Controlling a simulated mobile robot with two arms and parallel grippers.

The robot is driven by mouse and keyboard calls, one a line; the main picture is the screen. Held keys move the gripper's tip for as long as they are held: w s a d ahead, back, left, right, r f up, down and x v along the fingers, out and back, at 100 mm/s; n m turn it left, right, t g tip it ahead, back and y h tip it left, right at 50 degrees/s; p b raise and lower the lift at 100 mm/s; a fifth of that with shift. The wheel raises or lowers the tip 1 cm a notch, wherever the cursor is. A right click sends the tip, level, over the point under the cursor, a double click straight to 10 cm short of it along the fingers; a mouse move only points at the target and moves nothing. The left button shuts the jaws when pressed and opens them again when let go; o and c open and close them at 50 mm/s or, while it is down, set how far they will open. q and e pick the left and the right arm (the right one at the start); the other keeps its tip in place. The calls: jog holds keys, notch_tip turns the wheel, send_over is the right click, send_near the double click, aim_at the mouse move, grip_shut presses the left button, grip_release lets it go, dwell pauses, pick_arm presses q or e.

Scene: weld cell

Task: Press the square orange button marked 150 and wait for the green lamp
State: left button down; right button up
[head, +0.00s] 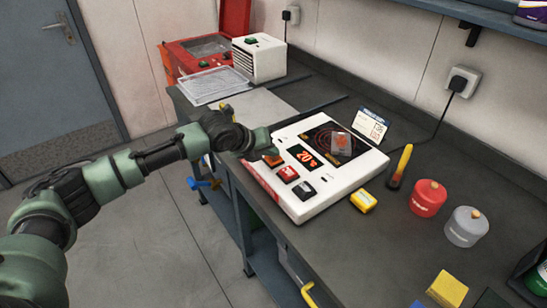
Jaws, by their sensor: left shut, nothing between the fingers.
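A white hot-plate unit (345,180) with a dark round-ringed plate (322,138) stands on the bench. Its display (305,156) shows 20 °C in red-orange digits. Along its front left edge sit an orange button (273,160), a red button (289,174) and a black button (304,190). The markings on the buttons are too small to read. My left gripper (264,148) is shut and empty, with its tip right at the orange button and partly covering it. I cannot tell whether it touches. No lit green lamp shows on the unit. My right gripper is out of view.
A small clear piece (341,142) lies on the plate, with a card (370,124) behind. To the right are a yellow block (363,201), a yellow-handled tool (401,166), a red canister (428,198) and a grey one (466,227). A white vented box (260,58) stands farther back.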

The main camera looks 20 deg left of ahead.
aim_at(271, 159)
pick_arm(q)
jog(key=shift+f, duration=0.4)
jog(key=shift+r, duration=0.1)
dwell(0.4)
jog(key=shift+r+p, duration=0.9)
jog(key=shift+p, duration=0.1)
notch_tip(271, 159, up, 5)
jog(key=p, duration=0.5)
jog(key=shift+s+f, duration=0.1)
dwell(0.4)
